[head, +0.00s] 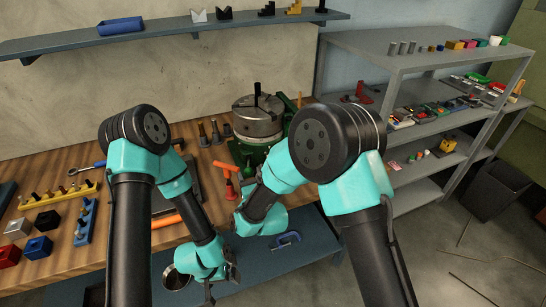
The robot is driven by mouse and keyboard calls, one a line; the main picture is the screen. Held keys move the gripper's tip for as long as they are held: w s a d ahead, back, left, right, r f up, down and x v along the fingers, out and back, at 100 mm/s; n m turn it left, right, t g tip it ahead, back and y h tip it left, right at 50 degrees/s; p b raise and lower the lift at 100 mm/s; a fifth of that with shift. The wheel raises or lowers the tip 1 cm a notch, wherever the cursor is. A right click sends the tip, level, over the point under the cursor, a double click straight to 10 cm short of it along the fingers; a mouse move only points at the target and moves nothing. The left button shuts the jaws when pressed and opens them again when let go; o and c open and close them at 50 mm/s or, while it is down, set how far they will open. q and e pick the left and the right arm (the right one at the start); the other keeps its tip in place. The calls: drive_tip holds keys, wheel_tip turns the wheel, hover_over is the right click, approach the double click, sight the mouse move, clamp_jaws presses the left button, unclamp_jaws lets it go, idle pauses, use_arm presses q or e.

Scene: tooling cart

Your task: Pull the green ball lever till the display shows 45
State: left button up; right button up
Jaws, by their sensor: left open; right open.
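A green-based machine (240,152) with a round grey chuck (257,117) on top stands at the back of the wooden bench. A dark green knob-like part shows low on its front, partly behind my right arm; I cannot tell whether it is the green ball lever. No display reading can be made out. My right gripper (240,200) is in front of the machine, close to an orange-red handle (222,165); contact cannot be told. My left gripper (220,283) is lower, over the blue lower shelf near a metal cup (176,279). Both are open and look empty.
The wooden bench (75,262) carries several blocks at left, a yellow holder (58,195) and a blue rack (85,222). A blue clamp (285,240) lies on the lower shelf (300,262). Grey shelving (370,62) with small parts stands at right.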

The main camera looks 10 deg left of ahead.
drive_tip(key=shift+v, duration=2.55)
drive_tip(key=shift+w, duration=0.15)
drive_tip(key=shift+x, duration=3.4)
